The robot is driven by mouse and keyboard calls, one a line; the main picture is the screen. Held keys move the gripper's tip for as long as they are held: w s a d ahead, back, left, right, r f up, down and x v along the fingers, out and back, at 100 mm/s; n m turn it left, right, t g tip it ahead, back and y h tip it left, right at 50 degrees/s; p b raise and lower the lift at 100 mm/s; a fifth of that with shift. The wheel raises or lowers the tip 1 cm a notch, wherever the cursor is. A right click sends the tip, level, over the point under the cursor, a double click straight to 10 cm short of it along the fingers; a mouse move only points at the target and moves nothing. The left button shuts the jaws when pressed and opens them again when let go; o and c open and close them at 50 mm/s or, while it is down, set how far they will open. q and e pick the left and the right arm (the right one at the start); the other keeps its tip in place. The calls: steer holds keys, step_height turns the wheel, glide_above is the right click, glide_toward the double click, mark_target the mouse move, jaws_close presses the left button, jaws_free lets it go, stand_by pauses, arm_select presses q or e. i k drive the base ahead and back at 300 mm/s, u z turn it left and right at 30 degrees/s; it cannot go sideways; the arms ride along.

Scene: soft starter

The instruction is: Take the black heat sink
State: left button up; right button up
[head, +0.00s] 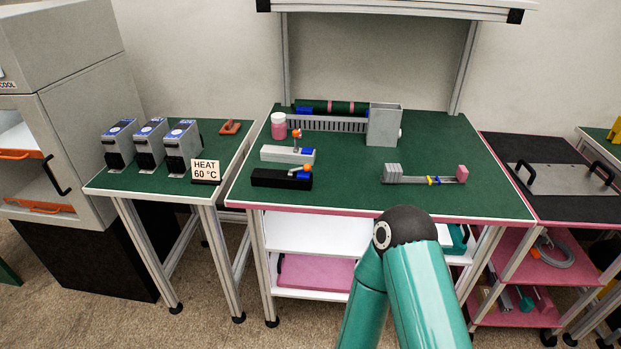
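A long black block (280,179), which may be the black heat sink, lies near the front left edge of the green workbench (345,195). A blue part and an orange knob sit at its right end. I cannot make out fins on it. A similar light grey block (284,154) with a blue end and an orange knob lies just behind it. Neither of my grippers is in view. A teal link of one of my arms rises from the bottom, right of centre, in front of the bench; its gripper does not show.
A HEAT 60 °C sign (205,171) and several grey units (149,146) stand on the left table. A pink jar (279,126), a finned rack (335,125) and an upright grey box (383,125) are at the back. A grey-and-yellow assembly (420,180) lies front right.

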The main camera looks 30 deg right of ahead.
mark_target(301, 180)
steer(key=u, duration=0.05)
steer(key=i, duration=1)
steer(key=z, duration=0.1)
